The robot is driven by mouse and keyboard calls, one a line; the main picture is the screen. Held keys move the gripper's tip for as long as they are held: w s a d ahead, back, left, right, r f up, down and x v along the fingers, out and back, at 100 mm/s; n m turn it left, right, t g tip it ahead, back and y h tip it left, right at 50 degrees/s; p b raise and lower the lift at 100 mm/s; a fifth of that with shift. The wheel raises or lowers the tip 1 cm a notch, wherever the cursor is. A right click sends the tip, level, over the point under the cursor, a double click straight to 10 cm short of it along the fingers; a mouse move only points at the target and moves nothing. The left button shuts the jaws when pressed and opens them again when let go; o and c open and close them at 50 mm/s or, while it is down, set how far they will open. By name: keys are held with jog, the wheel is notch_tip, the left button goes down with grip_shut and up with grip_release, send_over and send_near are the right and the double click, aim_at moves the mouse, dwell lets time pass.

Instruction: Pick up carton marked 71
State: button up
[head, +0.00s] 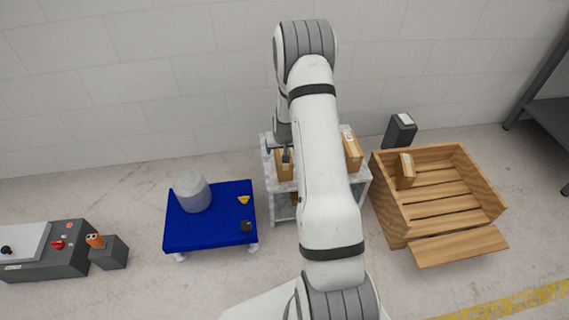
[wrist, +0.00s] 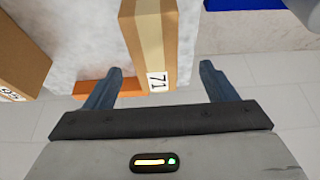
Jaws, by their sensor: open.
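The carton marked 71 (wrist: 150,40) is a brown box with a paler tape strip and a white label reading 71. In the wrist view it stands at top centre, its labelled end between and just beyond my fingertips. In the head view a carton (head: 284,164) shows on the grey-white stand (head: 268,150) just below my gripper (head: 286,155). My arm hides part of the stand in the head view.
Another carton (wrist: 18,60), label partly cut off, lies left of carton 71. In the head view a carton (head: 352,152) stands at the stand's right. A wooden crate (head: 480,180) holds a carton (head: 405,170). A blue table (head: 210,233) bears a grey-white container (head: 191,192).

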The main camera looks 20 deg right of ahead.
jog(key=b+x, duration=0.1)
jog(key=x, duration=0.1)
jog(key=b+x, duration=0.1)
jog(key=x, duration=0.1)
jog(key=b+x, duration=0.1)
jog(key=x, duration=0.1)
jog(key=shift+w+d+f, duration=0.15)
jog(key=shift+d+f, duration=0.1)
jog(key=shift+d, duration=0.1)
jog(key=shift+f+b, duration=0.25)
jog(key=shift+b, duration=0.05)
dwell(0.4)
jog(key=c, duration=1.4)
jog(key=shift+r, duration=0.1)
jog(key=shift+c, duration=0.2)
